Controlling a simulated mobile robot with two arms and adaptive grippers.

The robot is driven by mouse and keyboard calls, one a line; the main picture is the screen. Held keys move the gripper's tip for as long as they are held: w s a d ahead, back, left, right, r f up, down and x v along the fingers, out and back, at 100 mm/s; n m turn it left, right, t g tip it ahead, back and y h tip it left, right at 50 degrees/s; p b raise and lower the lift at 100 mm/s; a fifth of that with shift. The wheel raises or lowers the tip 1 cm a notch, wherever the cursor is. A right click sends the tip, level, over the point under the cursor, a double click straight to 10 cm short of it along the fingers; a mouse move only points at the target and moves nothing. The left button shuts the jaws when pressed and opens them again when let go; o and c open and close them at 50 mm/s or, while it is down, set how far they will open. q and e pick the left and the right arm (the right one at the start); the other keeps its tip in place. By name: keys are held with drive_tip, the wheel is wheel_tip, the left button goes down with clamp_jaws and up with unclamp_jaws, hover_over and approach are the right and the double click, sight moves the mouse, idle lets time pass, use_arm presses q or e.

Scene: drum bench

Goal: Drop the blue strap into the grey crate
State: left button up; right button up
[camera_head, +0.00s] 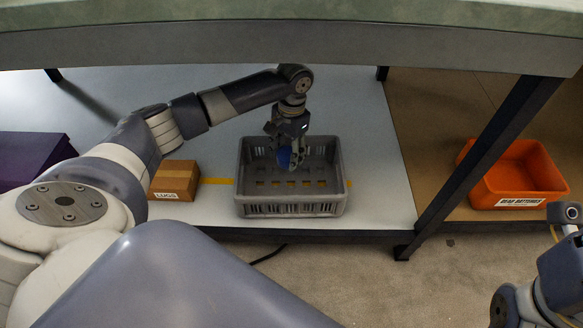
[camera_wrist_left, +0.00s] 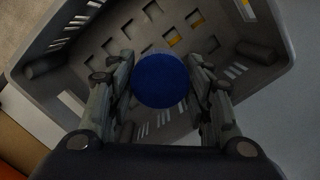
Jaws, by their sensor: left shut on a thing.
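The blue strap (camera_head: 285,157) shows as a small blue shape at the tip of my left gripper (camera_head: 289,160) in the head view. In the left wrist view it is a round blue end (camera_wrist_left: 160,80) between the two fingers, and my left gripper (camera_wrist_left: 160,88) is shut on it. The grey crate (camera_head: 290,208) stands on the low shelf under the bench, with slotted walls and holes in its floor. The strap and fingers are over the crate's opening. The crate's wall (camera_wrist_left: 262,85) surrounds them in the wrist view. Their exact height above the floor cannot be told.
A cardboard box marked LUGS (camera_head: 175,181) stands left of the crate. An orange bin (camera_head: 515,178) stands to the right, beyond a dark bench leg (camera_head: 480,165). The bench top (camera_head: 290,45) overhangs the shelf. A purple box (camera_head: 30,155) is at far left.

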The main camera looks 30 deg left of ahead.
use_arm(q)
drive_tip(key=o, duration=1.1)
drive_tip(key=shift+r, duration=0.1)
drive_tip(key=r, duration=0.4)
drive_tip(key=w+r, duration=0.1)
drive_tip(key=r, duration=0.6)
drive_tip(key=shift+w+d+r, duration=0.1)
drive_tip(key=shift+w+r, duration=0.1)
drive_tip(key=shift+r, duration=0.2)
